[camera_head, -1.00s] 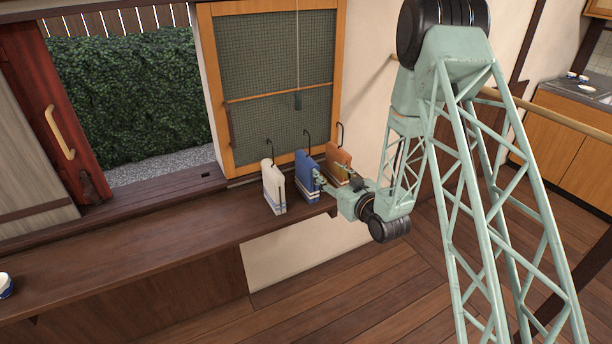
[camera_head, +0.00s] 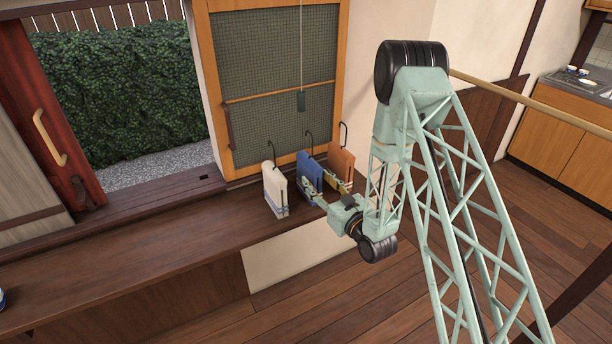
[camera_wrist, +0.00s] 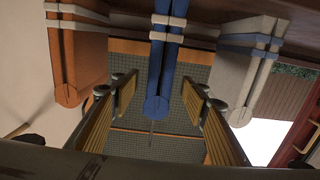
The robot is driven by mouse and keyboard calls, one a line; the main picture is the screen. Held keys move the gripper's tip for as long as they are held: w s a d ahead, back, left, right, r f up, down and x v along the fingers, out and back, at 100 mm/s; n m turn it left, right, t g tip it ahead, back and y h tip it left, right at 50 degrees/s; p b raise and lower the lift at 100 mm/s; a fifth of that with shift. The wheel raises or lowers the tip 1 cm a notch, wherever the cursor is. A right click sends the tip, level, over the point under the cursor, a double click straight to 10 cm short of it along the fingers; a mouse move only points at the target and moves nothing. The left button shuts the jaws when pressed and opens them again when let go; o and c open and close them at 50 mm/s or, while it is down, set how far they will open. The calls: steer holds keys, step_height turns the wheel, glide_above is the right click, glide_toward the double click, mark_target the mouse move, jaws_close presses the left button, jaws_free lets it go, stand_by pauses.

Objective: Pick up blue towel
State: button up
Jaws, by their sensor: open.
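The blue towel (camera_head: 307,163) hangs folded on a dark hook stand on the wooden counter, between a white towel (camera_head: 274,188) and an orange towel (camera_head: 341,160). My gripper (camera_head: 324,188) is at the front right of the blue towel, partly covering its lower part. In the wrist view, the image is turned over and the blue towel (camera_wrist: 157,108) stands in the middle. My open gripper (camera_wrist: 157,92) has one yellow-padded finger on each side of it, with gaps on both sides.
In the wrist view, the orange towel (camera_wrist: 78,65) is left of the fingers and the white towel (camera_wrist: 243,75) is right of them, both close by. A lattice window (camera_head: 272,85) stands behind the towels.

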mark_target(305, 168)
steer(key=shift+w, duration=0.1)
stand_by(0.4)
steer(key=shift+x, duration=4.3)
steer(key=shift+b+x, duration=0.3)
steer(key=shift+x, duration=2.25)
steer(key=shift+c, duration=0.7)
steer(key=c, duration=0.9)
